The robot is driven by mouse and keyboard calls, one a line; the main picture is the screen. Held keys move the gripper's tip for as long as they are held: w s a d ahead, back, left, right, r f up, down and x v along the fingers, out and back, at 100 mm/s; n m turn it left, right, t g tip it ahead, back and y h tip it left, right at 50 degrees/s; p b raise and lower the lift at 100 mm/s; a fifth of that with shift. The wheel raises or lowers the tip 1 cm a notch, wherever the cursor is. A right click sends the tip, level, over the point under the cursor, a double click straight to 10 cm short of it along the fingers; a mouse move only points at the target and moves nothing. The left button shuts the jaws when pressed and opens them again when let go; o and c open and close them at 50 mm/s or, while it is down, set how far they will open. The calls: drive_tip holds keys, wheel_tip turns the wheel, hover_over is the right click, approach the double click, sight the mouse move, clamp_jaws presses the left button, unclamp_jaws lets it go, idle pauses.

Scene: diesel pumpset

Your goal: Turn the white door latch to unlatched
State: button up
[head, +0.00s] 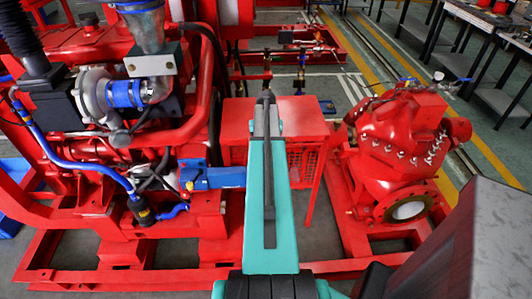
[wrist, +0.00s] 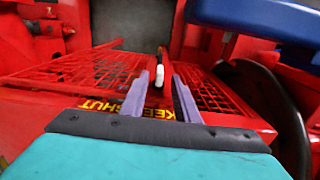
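The white door latch (wrist: 159,74) is small and upright in the wrist view, near the middle. It shows between and just beyond the two lavender fingers of my gripper (wrist: 165,82). The fingers are apart, and nothing is held between them. I cannot tell whether they touch the latch. The red mesh door or guard (wrist: 85,75) lies around it, with yellow "KEEP SHUT" lettering partly covered by my gripper. In the head view, the red box with mesh sides (head: 302,170) stands behind my teal arm. The latch and my fingers cannot be made out there.
A red engine with blue hoses (head: 125,95) fills the left of the head view. A red pump (head: 400,135) stands at the right. In the wrist view, a blue part (wrist: 265,18) is at the top right and a dark round part (wrist: 285,110) at the right.

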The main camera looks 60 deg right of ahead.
drive_tip(key=shift+f, duration=1.45)
